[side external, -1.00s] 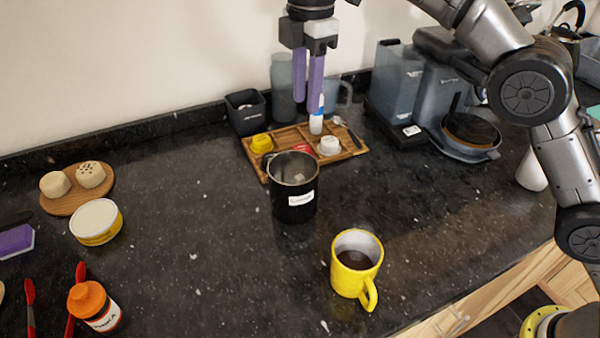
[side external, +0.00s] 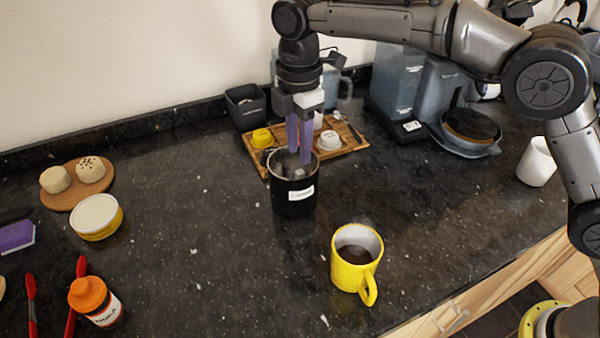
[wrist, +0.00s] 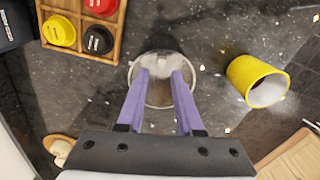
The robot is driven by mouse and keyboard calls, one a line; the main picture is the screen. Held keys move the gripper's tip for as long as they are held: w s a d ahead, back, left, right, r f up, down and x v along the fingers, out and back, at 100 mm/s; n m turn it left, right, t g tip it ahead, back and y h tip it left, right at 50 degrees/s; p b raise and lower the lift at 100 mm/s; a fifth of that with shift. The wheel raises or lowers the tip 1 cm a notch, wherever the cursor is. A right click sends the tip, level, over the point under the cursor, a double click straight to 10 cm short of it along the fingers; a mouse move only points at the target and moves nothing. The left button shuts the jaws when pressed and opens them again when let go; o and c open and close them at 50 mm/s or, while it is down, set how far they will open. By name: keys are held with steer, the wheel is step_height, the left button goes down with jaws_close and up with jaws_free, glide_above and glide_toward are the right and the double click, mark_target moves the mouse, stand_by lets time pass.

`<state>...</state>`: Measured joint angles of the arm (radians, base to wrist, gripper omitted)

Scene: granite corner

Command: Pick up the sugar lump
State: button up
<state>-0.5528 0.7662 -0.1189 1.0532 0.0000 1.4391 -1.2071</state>
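A black canister (side external: 294,200) with a white label stands upright on the counter. My gripper (side external: 299,157) points straight down over its mouth, with its purple fingertips at about rim level. In the wrist view, my gripper (wrist: 160,72) is open, its two fingers apart over the canister's round opening (wrist: 137,100). A pale, whitish patch that looks like sugar (wrist: 160,62) shows inside, between and beyond the fingertips. Single lumps are hard to make out, and the fingers hide part of the interior. Nothing is seen held between the fingers.
A yellow mug (side external: 345,275) with dark liquid stands front right of the canister. A wooden tray (side external: 350,148) with capsules lies close behind it. A coffee machine (side external: 400,80) and a white cup (side external: 536,162) are to the right.

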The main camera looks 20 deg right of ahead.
mark_target(300, 171)
step_height(300, 171, down, 5)
steer(key=shift+s+r, duration=0.1)
steer(key=shift+s, duration=0.05)
jaws_close()
